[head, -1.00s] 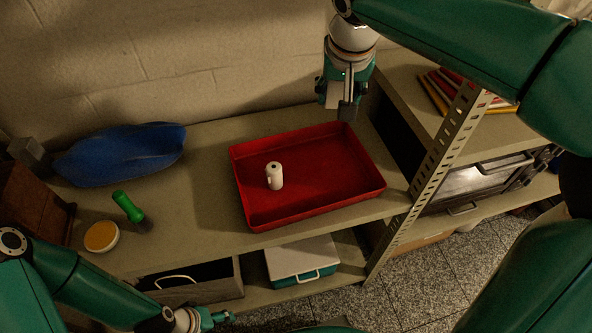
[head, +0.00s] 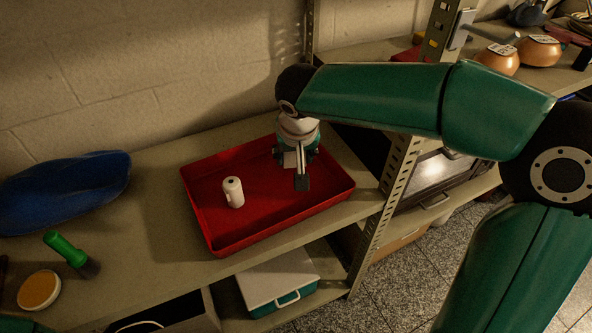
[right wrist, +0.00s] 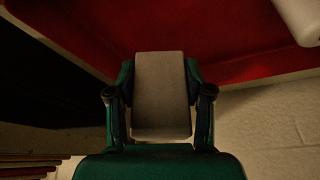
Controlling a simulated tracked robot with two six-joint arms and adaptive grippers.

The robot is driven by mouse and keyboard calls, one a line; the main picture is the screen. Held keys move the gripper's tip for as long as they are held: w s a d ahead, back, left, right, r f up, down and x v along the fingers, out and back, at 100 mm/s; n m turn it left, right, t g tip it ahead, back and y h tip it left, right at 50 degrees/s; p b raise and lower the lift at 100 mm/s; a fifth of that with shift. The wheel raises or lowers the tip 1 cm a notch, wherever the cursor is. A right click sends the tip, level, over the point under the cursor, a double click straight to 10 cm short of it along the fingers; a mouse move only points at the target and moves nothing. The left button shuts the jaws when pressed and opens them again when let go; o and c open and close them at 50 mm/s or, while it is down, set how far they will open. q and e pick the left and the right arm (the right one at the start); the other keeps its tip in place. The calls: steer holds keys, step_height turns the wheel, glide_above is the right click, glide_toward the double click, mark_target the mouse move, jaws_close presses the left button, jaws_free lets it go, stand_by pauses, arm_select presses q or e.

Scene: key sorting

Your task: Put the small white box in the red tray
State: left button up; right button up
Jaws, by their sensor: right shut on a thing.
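The red tray (head: 232,238) stands on the shelf in the middle of the head view. My right gripper (head: 301,180) is over the right half of the tray and points down. It is shut on the small white box (head: 291,159), of which only a small pale part shows beside the finger. In the right wrist view, the box (right wrist: 160,92) sits between the two fingers, with the red tray (right wrist: 235,45) beyond it. I cannot tell whether the box touches the tray floor.
A white cylinder (head: 233,192) stands in the left part of the tray. A perforated metal post (head: 385,205) rises right of the tray.

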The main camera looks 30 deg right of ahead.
mark_target(295, 166)
steer(key=shift+f+b, duration=0.65)
steer(key=shift+f, duration=1.4)
steer(key=shift+f, duration=0.15)
steer(key=o, duration=1.2)
steer(key=shift+c, duration=0.2)
steer(key=shift+r, duration=0.4)
steer(key=p+v, duration=0.3)
steer(key=v, duration=0.8)
steer(key=shift+s+r, duration=0.2)
steer(key=shift+r, duration=0.1)
